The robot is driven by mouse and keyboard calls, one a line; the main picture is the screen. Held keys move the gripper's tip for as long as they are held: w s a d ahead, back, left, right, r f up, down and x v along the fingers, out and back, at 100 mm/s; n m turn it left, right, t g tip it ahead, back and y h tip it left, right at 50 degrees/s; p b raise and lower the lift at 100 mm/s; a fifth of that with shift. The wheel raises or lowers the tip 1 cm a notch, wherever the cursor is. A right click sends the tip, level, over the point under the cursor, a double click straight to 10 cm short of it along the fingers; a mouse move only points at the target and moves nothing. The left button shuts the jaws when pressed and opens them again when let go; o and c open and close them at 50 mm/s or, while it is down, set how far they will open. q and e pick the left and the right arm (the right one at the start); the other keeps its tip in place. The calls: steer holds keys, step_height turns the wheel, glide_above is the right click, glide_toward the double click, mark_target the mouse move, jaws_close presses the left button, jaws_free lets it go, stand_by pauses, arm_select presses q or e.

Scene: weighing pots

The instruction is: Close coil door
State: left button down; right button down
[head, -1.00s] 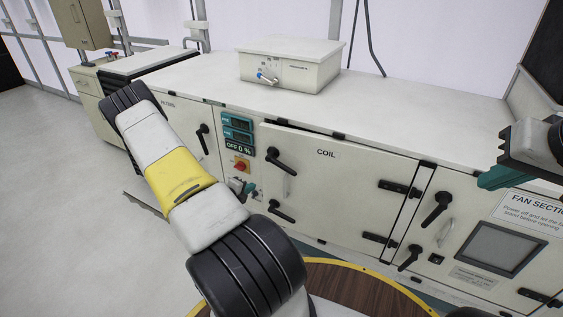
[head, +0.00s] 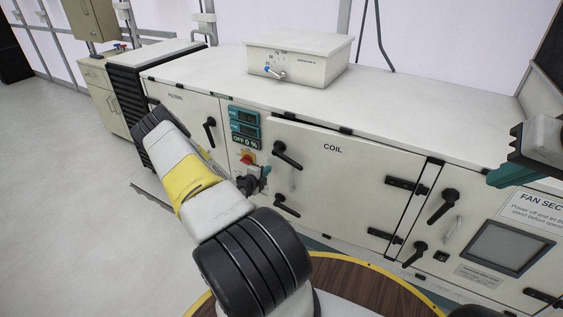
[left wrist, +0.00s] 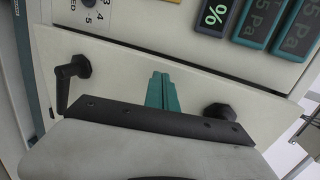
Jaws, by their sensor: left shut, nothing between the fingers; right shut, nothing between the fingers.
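The coil door (head: 345,180) is the white panel marked COIL with two black handles on its left side and hinges on its right. A dark gap shows along its top edge, so it stands slightly ajar. In the left wrist view the door (left wrist: 120,65) shows with a handle (left wrist: 70,80) at the left and another (left wrist: 222,112) at the right. My left gripper (head: 265,171) is shut and empty by the door's left edge; its teal fingers (left wrist: 162,92) lie between the two handles. I cannot tell if they touch. My right gripper (head: 503,176) is shut and empty at the right.
The display and control panel (head: 245,127) is left of the door, with a red switch (head: 247,159) below. The fan section door (head: 455,215) is at the right. A white box (head: 298,60) stands on the cabinet top. Floor is free at the left.

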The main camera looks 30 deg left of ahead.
arm_select(q)
steer(key=shift+w, duration=0.7)
